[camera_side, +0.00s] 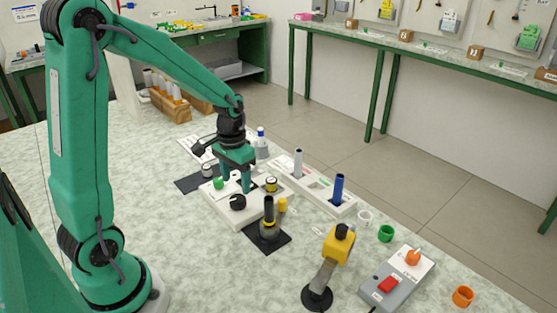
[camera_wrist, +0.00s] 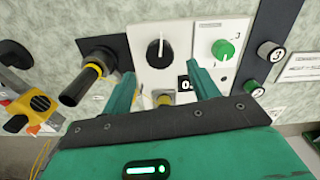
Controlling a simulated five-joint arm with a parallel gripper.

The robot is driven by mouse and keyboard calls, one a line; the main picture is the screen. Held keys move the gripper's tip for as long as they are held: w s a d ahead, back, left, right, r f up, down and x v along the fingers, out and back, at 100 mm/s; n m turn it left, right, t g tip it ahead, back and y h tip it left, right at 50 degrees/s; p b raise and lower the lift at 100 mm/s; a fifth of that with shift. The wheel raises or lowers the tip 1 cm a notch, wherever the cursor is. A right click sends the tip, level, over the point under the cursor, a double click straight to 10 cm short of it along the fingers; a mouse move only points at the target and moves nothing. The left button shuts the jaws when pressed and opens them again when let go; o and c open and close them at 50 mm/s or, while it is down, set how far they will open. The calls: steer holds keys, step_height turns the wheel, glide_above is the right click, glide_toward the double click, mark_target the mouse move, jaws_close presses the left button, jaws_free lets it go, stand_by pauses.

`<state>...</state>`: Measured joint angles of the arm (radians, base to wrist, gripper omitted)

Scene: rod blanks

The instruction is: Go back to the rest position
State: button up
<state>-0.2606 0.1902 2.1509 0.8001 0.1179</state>
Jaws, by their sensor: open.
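My gripper (camera_side: 237,182) hangs from my green arm above a white panel (camera_side: 219,207) on the speckled bench. Its two green fingers are apart with nothing between them. In the wrist view my gripper (camera_wrist: 162,85) is also open, over the panel's lower edge. The panel carries a black knob (camera_side: 238,202) and a green knob (camera_side: 218,182). The wrist view shows the black knob (camera_wrist: 157,48) and the green knob (camera_wrist: 223,49) side by side.
A black rod in a holder (camera_side: 269,217) stands just right of the panel. A white rack (camera_side: 312,192) holds a white rod (camera_side: 298,163) and a blue rod (camera_side: 338,187). A yellow-headed device (camera_side: 334,262) and a grey box with a red button (camera_side: 389,284) stand nearer.

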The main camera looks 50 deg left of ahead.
steer(key=shift+r, duration=0.8)
steer(key=shift+r, duration=0.15)
steer(key=shift+s+d+r, duration=0.1)
steer(key=shift+d+r, duration=0.1)
steer(key=shift+r, duration=0.05)
steer(key=s+d+r+m+t, duration=0.1)
steer(key=s+d+r+t, duration=0.4)
steer(key=s+d+r, duration=0.3)
steer(key=s+r, duration=0.4)
steer(key=shift+d+r+m+t, duration=0.2)
steer(key=shift+d+m+t, duration=0.1)
steer(key=shift+d, duration=0.1)
